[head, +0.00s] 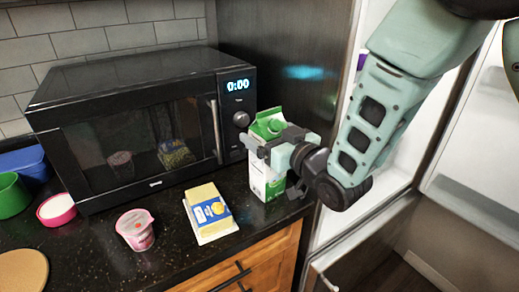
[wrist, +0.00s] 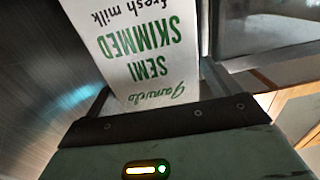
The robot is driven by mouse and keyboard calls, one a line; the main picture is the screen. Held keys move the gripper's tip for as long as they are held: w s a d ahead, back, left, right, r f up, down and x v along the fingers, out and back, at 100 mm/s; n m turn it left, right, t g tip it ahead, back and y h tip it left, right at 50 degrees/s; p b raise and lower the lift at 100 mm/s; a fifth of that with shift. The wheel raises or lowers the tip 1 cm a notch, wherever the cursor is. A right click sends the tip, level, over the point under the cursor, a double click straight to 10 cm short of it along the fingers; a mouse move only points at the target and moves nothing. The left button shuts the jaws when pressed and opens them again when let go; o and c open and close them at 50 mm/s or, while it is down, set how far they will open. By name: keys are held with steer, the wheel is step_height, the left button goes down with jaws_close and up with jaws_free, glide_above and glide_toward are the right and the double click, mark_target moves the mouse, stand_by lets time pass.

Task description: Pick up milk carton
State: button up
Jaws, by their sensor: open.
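The milk carton (head: 262,178) is white and green with a green gable top. It stands upright on the dark counter, in front of the microwave's right end. My gripper (head: 262,147) is at the carton's upper part, partly covering it in the head view. In the wrist view the carton (wrist: 140,45) fills the middle, its "semi skimmed fresh milk" print upside down. My gripper's body (wrist: 160,130) spans the bottom of that view, with the carton between the open fingers. Whether the fingers touch the carton cannot be told.
A black microwave (head: 140,125) stands behind. A butter pack (head: 209,212) and a pink yogurt cup (head: 135,230) sit on the counter to the left. Green (head: 12,195) and pink (head: 57,209) bowls are at far left. An open fridge (head: 385,160) is at right.

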steer(key=shift+w, duration=0.1)
steer(key=c, duration=1.9)
steer(key=shift+r, duration=0.15)
jaws_close()
steer(key=shift+r, duration=0.1)
